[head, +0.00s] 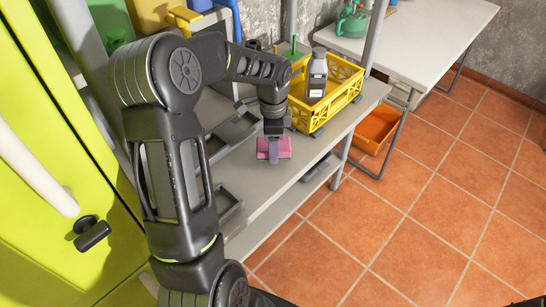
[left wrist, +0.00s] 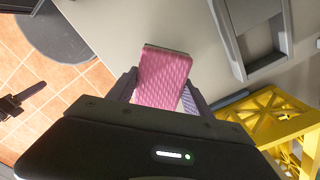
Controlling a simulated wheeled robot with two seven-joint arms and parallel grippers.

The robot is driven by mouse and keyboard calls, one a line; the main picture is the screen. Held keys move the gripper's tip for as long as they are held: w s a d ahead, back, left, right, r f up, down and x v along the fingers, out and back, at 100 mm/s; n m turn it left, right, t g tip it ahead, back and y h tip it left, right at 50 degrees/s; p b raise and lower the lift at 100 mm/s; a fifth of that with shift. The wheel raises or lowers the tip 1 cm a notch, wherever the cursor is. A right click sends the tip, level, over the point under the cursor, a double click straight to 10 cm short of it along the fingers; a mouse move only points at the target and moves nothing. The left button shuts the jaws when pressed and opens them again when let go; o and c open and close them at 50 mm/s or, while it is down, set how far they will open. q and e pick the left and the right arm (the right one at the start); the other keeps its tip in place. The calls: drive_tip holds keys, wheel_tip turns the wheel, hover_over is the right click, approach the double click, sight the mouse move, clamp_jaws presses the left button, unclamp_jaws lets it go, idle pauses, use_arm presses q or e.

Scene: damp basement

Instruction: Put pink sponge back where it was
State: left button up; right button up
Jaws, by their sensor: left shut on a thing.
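The pink sponge (head: 284,147) is at my left gripper (head: 273,150), over the grey shelf top (head: 300,165), in front of the yellow crate. In the left wrist view the sponge (left wrist: 164,80) sits between the two fingers of my left gripper (left wrist: 158,88), which is shut on it. I cannot tell whether the sponge touches the shelf or hangs just above it. My right gripper is in neither view.
A yellow crate (head: 352,92) holding a grey bottle (head: 317,72) stands behind the gripper. Grey trays (head: 235,130) lie along the shelf's left side. A white table (head: 425,35) stands at the back, with an orange bin (head: 376,128) below. A green cabinet (head: 45,170) is at left.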

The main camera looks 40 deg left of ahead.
use_arm(q)
drive_tip(key=shift+f+b, duration=1.4)
drive_tip(key=shift+f, duration=0.45)
drive_tip(key=shift+f, duration=0.25)
drive_tip(key=o, duration=1.2)
drive_tip(key=shift+r, duration=0.15)
wheel_tip(320, 180, up, 12)
drive_tip(key=p, duration=0.9)
drive_tip(key=shift+r, duration=0.15)
